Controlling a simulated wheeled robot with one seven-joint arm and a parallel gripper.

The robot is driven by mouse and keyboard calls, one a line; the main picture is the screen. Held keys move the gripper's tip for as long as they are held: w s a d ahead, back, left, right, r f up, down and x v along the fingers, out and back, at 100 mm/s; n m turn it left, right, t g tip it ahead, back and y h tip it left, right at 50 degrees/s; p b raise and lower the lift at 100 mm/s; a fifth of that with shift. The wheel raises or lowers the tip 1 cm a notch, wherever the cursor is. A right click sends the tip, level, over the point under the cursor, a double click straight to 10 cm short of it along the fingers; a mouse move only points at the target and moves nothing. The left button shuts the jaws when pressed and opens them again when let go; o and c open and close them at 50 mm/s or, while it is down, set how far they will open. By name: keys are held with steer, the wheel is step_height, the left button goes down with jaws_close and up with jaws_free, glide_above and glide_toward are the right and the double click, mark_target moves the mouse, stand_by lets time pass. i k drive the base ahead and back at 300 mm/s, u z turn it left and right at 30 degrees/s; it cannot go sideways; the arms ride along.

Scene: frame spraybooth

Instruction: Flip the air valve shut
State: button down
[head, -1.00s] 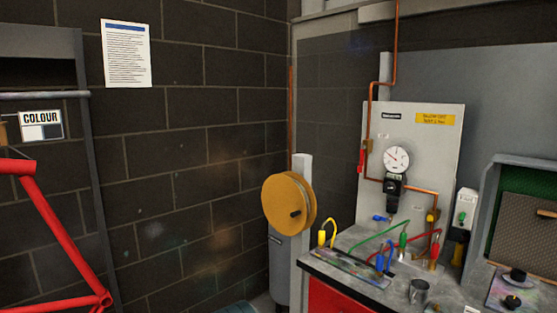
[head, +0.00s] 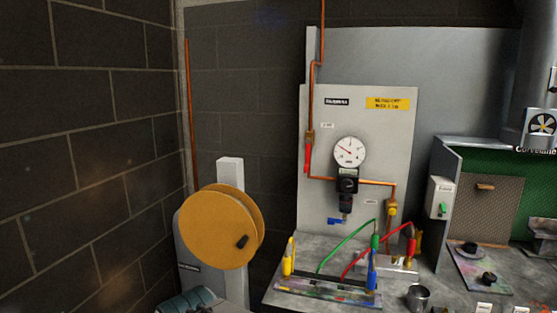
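A pale panel (head: 427,120) on the bench carries copper air pipework. A brass valve (head: 309,137) sits on the vertical pipe at the panel's left side. Its red lever (head: 307,158) points down, in line with the pipe. A round pressure gauge (head: 349,152) with a white face stands right of it, above a black regulator (head: 346,183). A small blue lever (head: 336,221) is under the regulator, and a yellow-handled fitting (head: 392,210) is on the right-hand pipe. No label tells me clearly which is the air valve. My gripper is not in view.
A yellow hose reel (head: 215,227) stands left of the bench. Green and red hoses (head: 345,246) run across the bench top. A metal cup (head: 417,297) stands near the front. A green-backed booth (head: 497,170) is at the right.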

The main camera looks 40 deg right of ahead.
mark_target(306, 166)
steer(key=z, duration=0.85)
steer(key=i, duration=0.75)
steer(key=z, duration=0.95)
steer(key=i, duration=0.2)
steer(key=z, duration=0.15)
